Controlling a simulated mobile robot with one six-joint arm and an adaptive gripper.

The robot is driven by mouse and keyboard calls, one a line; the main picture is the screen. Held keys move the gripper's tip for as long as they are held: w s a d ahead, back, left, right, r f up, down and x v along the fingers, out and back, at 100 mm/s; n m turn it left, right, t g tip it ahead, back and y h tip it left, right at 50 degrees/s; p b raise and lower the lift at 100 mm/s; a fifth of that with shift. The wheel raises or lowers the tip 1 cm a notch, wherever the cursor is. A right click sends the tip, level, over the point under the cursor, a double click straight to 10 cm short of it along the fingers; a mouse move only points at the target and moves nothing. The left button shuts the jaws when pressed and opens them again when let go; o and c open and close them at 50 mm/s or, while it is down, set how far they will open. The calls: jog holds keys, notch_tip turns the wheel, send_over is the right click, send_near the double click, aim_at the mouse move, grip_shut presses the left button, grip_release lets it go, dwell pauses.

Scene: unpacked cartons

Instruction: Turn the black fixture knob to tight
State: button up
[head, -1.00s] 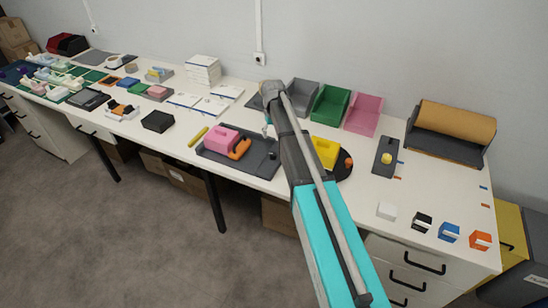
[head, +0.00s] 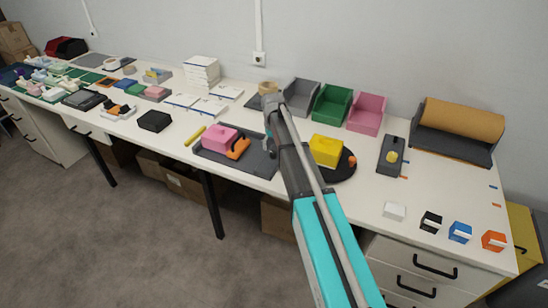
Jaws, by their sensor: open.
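A pink block (head: 219,138) with an orange handle (head: 238,148) sits on a dark grey plate (head: 208,157) near the front edge of the table. My gripper (head: 268,143) is open, small in the head view, above the right part of this plate and to the right of the orange handle. No black knob shows clearly now; the gripper and arm cover that part of the plate. Any tight mark is hidden or too small to make out.
A yellow block (head: 325,149) stands on a black disc just right of my arm, with an orange knob (head: 352,161). A grey strip with a yellow knob (head: 391,157) lies farther right. Grey, green and pink bins (head: 366,112) stand behind. A yellow bar (head: 195,136) lies left.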

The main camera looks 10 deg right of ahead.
aim_at(274, 153)
jog(key=shift+f+b, duration=1.8)
jog(key=shift+f, duration=0.3)
jog(key=shift+c, duration=0.3)
jog(key=shift+d, duration=0.1)
grip_shut()
